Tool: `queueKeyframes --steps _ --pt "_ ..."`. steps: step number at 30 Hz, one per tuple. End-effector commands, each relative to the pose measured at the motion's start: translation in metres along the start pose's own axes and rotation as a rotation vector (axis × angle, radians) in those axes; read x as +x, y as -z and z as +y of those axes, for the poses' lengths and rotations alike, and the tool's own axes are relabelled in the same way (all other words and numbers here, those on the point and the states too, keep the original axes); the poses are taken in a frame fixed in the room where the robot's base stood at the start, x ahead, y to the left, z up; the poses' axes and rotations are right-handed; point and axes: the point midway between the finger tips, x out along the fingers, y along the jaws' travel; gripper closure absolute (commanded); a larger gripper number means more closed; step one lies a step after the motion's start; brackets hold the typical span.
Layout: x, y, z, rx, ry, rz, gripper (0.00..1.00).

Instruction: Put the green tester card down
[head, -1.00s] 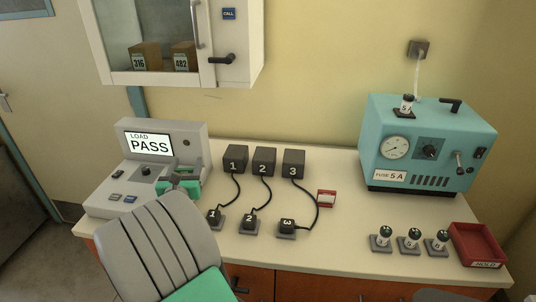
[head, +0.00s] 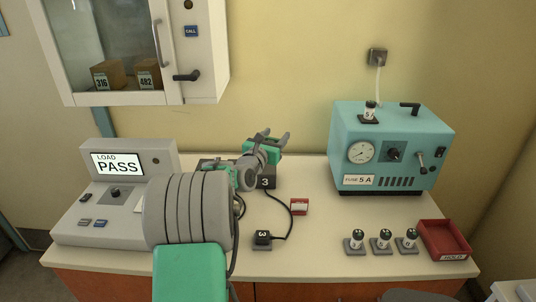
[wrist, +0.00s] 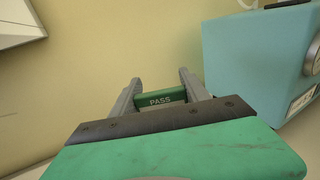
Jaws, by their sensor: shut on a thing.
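The green tester card (wrist: 161,98), marked PASS, shows in the wrist view lying across between my fingers. My gripper (wrist: 160,86) is shut on it. In the head view my gripper (head: 275,138) is raised above the back of the counter, by the wall, near block 3 (head: 264,182). I cannot make out the card itself there. The grey tester (head: 113,195), its screen reading LOAD PASS, stands at the left of the counter (head: 325,246). My arm hides blocks 1 and 2 and part of the tester's right side.
A teal device (head: 391,150) marked FUSE 5 A stands at the right back. Three small fuses on stands (head: 381,241) and a red HOLD tray (head: 443,240) are in front of it. A small red holder (head: 299,206) is mid-counter. A wall cabinet (head: 203,60) hangs at upper left.

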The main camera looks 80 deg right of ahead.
Motion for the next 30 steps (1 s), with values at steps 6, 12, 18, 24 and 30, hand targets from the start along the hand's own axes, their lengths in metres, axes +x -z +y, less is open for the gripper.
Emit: queueKeyframes --steps 6,12,18,24,30 --pt "0.037 0.045 0.033 -0.002 -0.001 0.004 0.85" --pt "0.051 0.065 0.044 0.001 0.000 0.000 0.85" --pt "0.053 0.096 0.046 0.000 -0.001 0.002 0.85" --pt "0.053 0.099 0.046 0.001 -0.001 -0.001 0.85" --pt "0.053 0.102 0.046 0.001 -0.001 -0.001 0.43"
